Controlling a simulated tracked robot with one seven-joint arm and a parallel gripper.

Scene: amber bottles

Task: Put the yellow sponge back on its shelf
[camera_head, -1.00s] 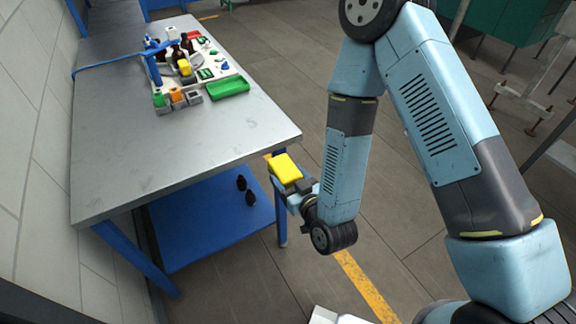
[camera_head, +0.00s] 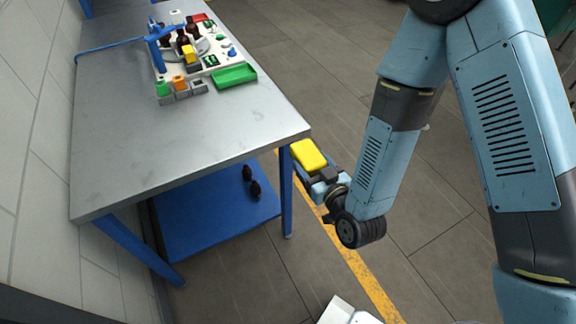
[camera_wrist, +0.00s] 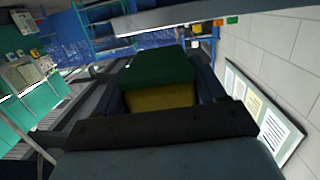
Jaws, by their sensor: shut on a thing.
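The yellow sponge (camera_head: 308,154) is in my gripper (camera_head: 314,172), just off the right edge of the metal table, near its front right leg. My gripper is shut on it. In the wrist view the sponge (camera_wrist: 160,97) shows a yellow part and a dark green part between my fingers. The blue lower shelf (camera_head: 215,225) lies under the table, to the left of and lower than my gripper. Which shelf belongs to the sponge cannot be told.
The grey table top (camera_head: 180,130) is bare in front. Behind stand amber bottles (camera_head: 188,38), a green tray (camera_head: 234,76) and small coloured blocks. Two dark bottles (camera_head: 250,182) are on the blue shelf. A blue table leg (camera_head: 286,195) stands close to my gripper.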

